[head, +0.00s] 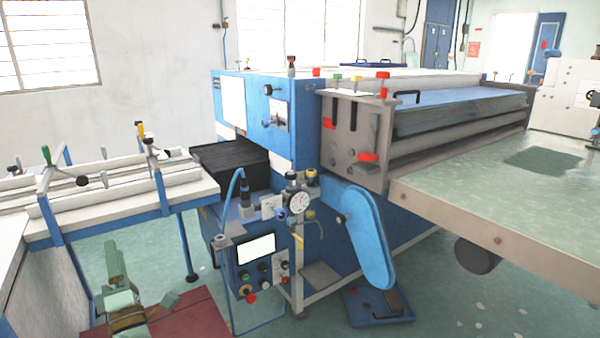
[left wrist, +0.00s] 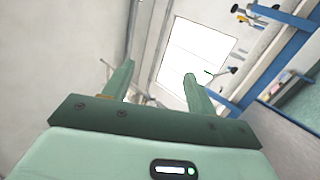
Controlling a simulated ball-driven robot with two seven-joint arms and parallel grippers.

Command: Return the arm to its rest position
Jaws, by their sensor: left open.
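My left gripper (head: 120,285) is pale green and shows at the lower left of the head view, low over a dark red patch on the floor. In the left wrist view my left gripper (left wrist: 159,76) has its two fingers wide apart with nothing between them. It touches no object that I can see. My right gripper is not in view.
A blue machine (head: 290,130) with a control panel (head: 256,250) stands right of my gripper. A white-topped frame with blue legs (head: 180,180) runs above and beside it. A grey-green table (head: 480,170) extends at the right. Open floor (head: 150,245) shows between them.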

